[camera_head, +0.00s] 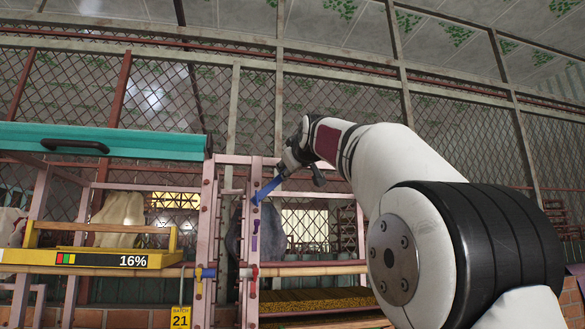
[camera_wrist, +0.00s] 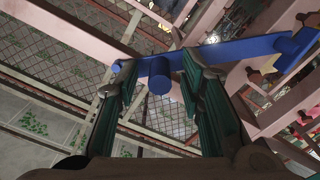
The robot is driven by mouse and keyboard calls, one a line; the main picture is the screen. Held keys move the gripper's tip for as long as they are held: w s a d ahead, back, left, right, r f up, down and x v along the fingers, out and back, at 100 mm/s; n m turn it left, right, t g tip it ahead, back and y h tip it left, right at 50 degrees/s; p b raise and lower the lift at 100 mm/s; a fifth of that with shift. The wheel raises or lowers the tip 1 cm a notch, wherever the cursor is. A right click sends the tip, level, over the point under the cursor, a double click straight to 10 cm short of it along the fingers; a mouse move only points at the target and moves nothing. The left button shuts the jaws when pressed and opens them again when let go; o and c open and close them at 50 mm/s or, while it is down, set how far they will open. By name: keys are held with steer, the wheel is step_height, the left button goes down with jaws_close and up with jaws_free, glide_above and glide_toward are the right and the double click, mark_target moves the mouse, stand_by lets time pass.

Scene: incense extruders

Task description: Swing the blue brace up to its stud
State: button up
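The blue brace (camera_head: 267,188) slants up and right from a pink post (camera_head: 252,225) in the head view, its lower end at the post. In the wrist view the blue brace (camera_wrist: 235,50) runs from a round blue end at the right to my gripper (camera_wrist: 155,72). A blue peg (camera_wrist: 158,82) on the brace sits between my two green-padded fingers, with gaps visible on both sides. My gripper (camera_head: 283,172) is at the brace's upper end in the head view. It looks open around the peg. I cannot pick out the stud for certain.
A yellow unit (camera_head: 90,258) reading 16% and a teal lid (camera_head: 110,140) are at the left. A purple piece (camera_head: 255,235) and a red clamp (camera_head: 251,272) are lower on the post. A blue clamp (camera_head: 206,272) is left of it. Mesh fencing stands behind.

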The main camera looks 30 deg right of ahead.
steer(key=v, duration=1.2)
stand_by(0.6)
steer(key=s+a+f+m+g+y, duration=0.1)
steer(key=s+a+f+g, duration=0.15)
steer(key=f, duration=0.65)
steer(key=s+a+f+g+y+b, duration=0.1)
steer(key=s+a+f+g, duration=0.2)
steer(key=f, duration=0.7)
steer(key=s+a+f+m+g+y, duration=0.1)
steer(key=s+a+f+y, duration=0.2)
steer(key=f, duration=0.6)
steer(key=s+a+f+g, duration=0.2)
steer(key=s+f, duration=0.6)
steer(key=f, duration=0.4)
steer(key=s+a+f+m+g+b, duration=0.1)
steer(key=s+a+f+g, duration=0.2)
steer(key=s+f, duration=0.5)
step_height(320, 180, down, 4)
steer(key=shift+a+f, duration=0.15)
steer(key=shift+a, duration=0.45)
